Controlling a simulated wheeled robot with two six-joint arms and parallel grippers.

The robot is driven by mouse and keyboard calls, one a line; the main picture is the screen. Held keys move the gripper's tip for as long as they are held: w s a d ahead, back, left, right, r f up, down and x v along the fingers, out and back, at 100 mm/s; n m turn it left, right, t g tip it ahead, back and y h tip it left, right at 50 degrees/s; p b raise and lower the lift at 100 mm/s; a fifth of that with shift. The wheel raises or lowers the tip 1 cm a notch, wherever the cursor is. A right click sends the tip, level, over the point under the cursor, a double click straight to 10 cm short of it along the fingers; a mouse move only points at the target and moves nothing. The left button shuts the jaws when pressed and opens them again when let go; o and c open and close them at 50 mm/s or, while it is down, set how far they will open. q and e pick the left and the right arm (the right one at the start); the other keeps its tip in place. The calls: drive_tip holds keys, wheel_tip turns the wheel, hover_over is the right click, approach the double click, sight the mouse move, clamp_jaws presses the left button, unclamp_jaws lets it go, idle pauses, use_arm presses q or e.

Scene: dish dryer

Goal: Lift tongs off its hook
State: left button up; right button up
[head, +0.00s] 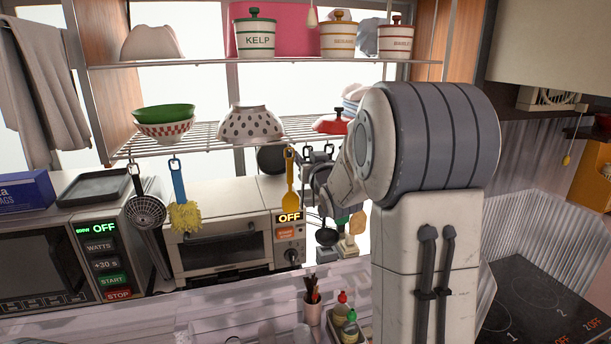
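My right gripper (318,182) is at the row of hanging utensils below the wire shelf (205,135), just right of a yellow spatula (290,190). My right arm comes in from the right and covers much of this part of the row. I cannot make out the tongs; they may be hidden behind or between my gripper's parts. Dark hooks show at the shelf edge above the gripper. A black ladle (326,236) and a wooden-looking utensil (357,223) hang below and beside it. The fingers are too small and cluttered to tell open or shut. My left gripper is not in view.
A skimmer (148,211) and a blue-handled brush (184,214) hang further left. A toaster oven (225,245) and a microwave (50,275) stand behind and below. Bowls (250,124) sit on the shelf. Bottles (342,305) stand below; a stove (540,305) is at right.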

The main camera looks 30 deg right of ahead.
drive_tip(key=shift+w+d, duration=0.1)
drive_tip(key=shift+w, duration=0.4)
clamp_jaws()
idle(1.1)
